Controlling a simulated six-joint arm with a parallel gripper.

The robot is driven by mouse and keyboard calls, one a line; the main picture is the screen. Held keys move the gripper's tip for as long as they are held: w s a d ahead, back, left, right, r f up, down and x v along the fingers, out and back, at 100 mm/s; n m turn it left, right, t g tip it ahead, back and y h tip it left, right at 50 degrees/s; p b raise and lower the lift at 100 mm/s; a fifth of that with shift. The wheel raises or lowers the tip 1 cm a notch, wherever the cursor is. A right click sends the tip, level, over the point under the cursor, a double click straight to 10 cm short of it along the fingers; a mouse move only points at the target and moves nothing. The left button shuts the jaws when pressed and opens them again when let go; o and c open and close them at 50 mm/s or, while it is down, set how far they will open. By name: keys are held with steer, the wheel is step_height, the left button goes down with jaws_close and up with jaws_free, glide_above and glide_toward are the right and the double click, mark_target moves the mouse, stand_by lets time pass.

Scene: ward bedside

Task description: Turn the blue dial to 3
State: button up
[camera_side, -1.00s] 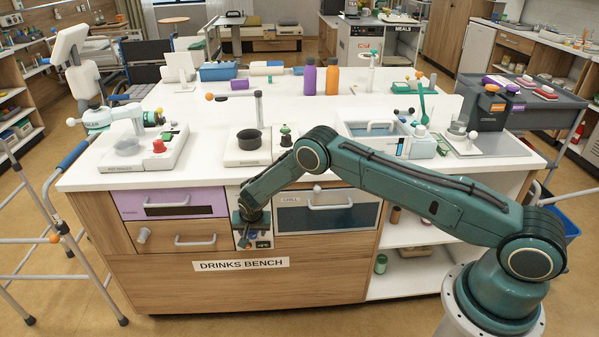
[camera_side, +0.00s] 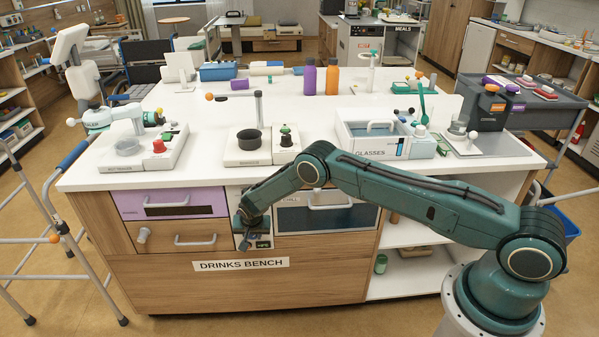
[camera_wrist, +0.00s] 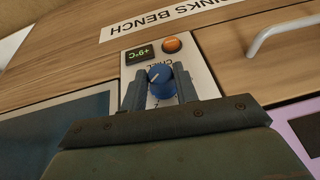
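The blue dial (camera_wrist: 160,82) shows in the wrist view on a light panel marked CHILL, with a white pointer line across its face.
Beside the dial are a green display (camera_wrist: 139,54) reading +9°C and an orange button (camera_wrist: 172,44). The chill compartment (camera_side: 328,218) with its handle is to the right in the side view. Drawer handles (camera_side: 196,241) stick out to the left.

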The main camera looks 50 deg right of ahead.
steer(key=shift+s+d+t+y, duration=0.1)
steer(key=shift+t+y, duration=0.3)
steer(key=shift+s+d+f+m+t+y, duration=0.1)
steer(key=shift+m+t+y, duration=0.1)
steer(key=shift+t+y, duration=0.3)
steer(key=shift+s+d+f+m+t+y, duration=0.1)
steer(key=shift+m+t+y, duration=0.1)
steer(key=shift+t+y, duration=0.3)
steer(key=shift+s+d+f+m+t+y, duration=0.1)
steer(key=shift+m+t+y, duration=0.3)
steer(key=shift+t+y, duration=0.9)
steer(key=o, duration=1)
steer(key=shift+s, duration=0.1)
steer(key=shift+v, duration=6.85)
